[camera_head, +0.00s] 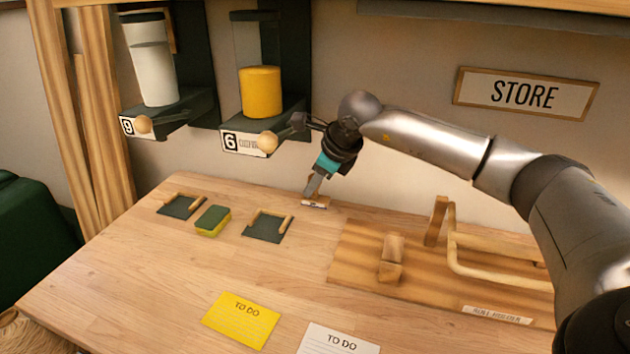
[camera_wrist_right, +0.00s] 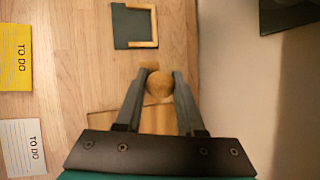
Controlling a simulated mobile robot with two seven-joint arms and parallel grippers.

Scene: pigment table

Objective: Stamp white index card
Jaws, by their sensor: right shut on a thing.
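The white index card (camera_head: 338,341), printed "TO DO", lies at the front edge of the head view, partly cut off. It also shows at the left of the right wrist view (camera_wrist_right: 22,150). My right gripper (camera_head: 312,190) is low at the back of the table, far from the card. It is shut on the round wooden knob of a stamp (camera_wrist_right: 159,84). The stamp's pale base (camera_head: 315,204) shows below the fingers in the head view; whether it touches the table I cannot tell. My left gripper is not in view.
A yellow card (camera_head: 241,319) lies left of the white one. Two dark pads with wooden corner pieces (camera_head: 181,206) (camera_head: 268,227) flank a green-yellow sponge (camera_head: 212,221). A wooden board with a roll holder (camera_head: 365,250) is at right. Dispensers (camera_head: 261,92) hang behind.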

